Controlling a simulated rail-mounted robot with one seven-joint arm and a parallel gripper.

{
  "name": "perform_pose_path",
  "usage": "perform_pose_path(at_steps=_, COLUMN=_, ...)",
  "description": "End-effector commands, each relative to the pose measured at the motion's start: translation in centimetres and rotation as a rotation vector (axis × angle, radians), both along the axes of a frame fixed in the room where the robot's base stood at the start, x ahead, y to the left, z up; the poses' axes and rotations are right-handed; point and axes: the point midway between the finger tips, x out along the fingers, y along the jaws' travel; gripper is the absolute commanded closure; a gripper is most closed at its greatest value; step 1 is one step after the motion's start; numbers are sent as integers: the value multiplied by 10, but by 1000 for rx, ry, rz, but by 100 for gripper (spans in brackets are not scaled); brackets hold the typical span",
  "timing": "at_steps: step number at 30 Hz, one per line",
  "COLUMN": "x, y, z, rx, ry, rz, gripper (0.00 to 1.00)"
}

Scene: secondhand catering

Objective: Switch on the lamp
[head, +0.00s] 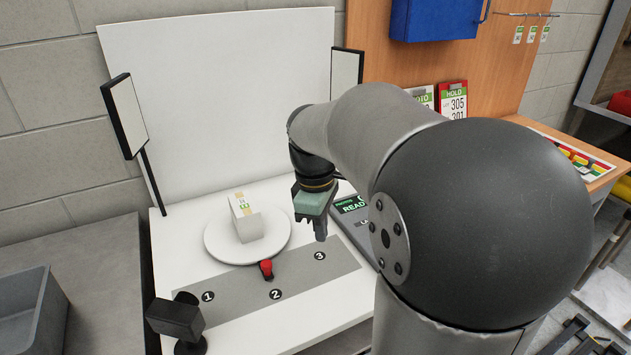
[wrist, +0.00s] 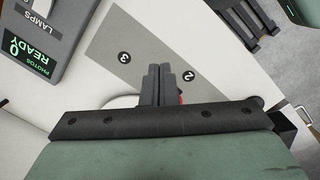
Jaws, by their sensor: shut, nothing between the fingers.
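A lamp-like panel (head: 124,115) in a black frame stands on a pole left of the white backdrop. A second panel (head: 346,68) stands at its right edge, partly hidden by my arm. I cannot tell whether either is lit. A grey control box (head: 352,212) with a green "READY" display sits right of the turntable, partly hidden by my arm.
A white turntable (head: 215,247) carries a pale box (head: 245,218). A red-topped piece (head: 266,268) stands on the grey strip (head: 235,302) marked 1, 2, 3. A black camera-like device (head: 175,318) stands front left. A grey bin (head: 32,315) is at far left.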

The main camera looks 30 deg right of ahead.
Motion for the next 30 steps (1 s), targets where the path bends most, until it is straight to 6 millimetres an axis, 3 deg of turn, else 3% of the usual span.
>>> perform_pose_path(at_steps=3, x=36, y=-54, z=11, rx=22, ry=42, rz=211, gripper=100)
perform_pose_path(at_steps=6, x=55, y=-99, z=19, rx=49, ry=70, rz=390, gripper=100)
perform_pose_path(at_steps=12, x=70, y=-175, z=26, rx=107, ry=91, rz=656, gripper=100)
perform_pose_path(at_steps=15, x=70, y=-197, z=27, rx=125, ry=92, rz=734, gripper=100)
perform_pose_path(at_steps=19, x=70, y=-210, z=28, rx=134, ry=91, rz=783, gripper=100)
perform_pose_path(at_steps=30, x=70, y=-211, z=28, rx=136, ry=91, rz=791, gripper=100)
